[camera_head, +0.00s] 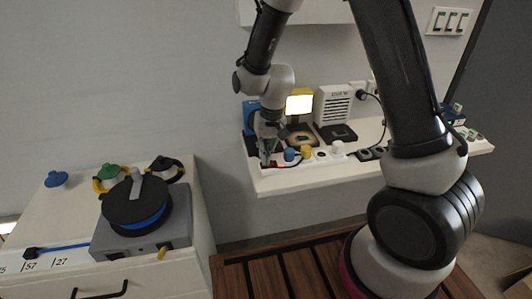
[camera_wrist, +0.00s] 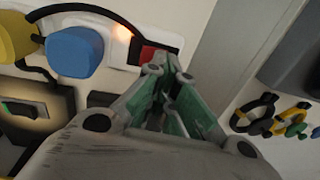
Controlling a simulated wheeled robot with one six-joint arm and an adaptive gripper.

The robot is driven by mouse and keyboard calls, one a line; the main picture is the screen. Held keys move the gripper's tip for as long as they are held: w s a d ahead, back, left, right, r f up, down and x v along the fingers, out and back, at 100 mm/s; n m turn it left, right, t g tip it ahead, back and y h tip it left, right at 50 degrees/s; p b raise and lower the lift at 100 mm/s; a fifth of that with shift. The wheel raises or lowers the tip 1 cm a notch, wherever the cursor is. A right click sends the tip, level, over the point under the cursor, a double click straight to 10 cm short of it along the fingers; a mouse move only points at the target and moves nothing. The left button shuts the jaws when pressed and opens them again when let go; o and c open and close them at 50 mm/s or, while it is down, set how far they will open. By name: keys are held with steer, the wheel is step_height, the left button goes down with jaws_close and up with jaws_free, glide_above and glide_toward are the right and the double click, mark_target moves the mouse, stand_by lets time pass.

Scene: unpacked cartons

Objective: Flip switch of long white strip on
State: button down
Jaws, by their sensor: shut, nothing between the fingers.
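The long white strip (camera_head: 320,157) lies along the front of the white shelf, with a blue plug (camera_head: 289,154), a yellow plug (camera_head: 305,152) and a white plug (camera_head: 338,148) in it. In the wrist view the strip's end (camera_wrist: 122,52) carries a red switch (camera_wrist: 151,55) in a dark frame, and an orange glow (camera_wrist: 122,33) shows beside it. My gripper (camera_head: 267,160) is over the strip's left end. In the wrist view its closed, empty fingertips (camera_wrist: 172,66) are right by the red switch and partly cover it. I cannot tell whether they touch it.
Behind the strip stand a lit yellow lamp (camera_head: 299,103), a blue box (camera_head: 251,115) and a white vented heater (camera_head: 332,104). A dark strip (camera_head: 369,154) lies to the right. At left, a cabinet bears a cable reel (camera_head: 135,205) and coiled cables (camera_head: 109,176).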

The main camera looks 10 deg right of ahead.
steer(key=shift+d, duration=0.15)
steer(key=shift+d+r, duration=0.1)
steer(key=shift+d, duration=0.55)
steer(key=shift+r, duration=0.55)
step_height(320, 180, up, 13)
steer(key=d, duration=0.1)
steer(key=shift+d, duration=0.35)
steer(key=shift+f, duration=0.1)
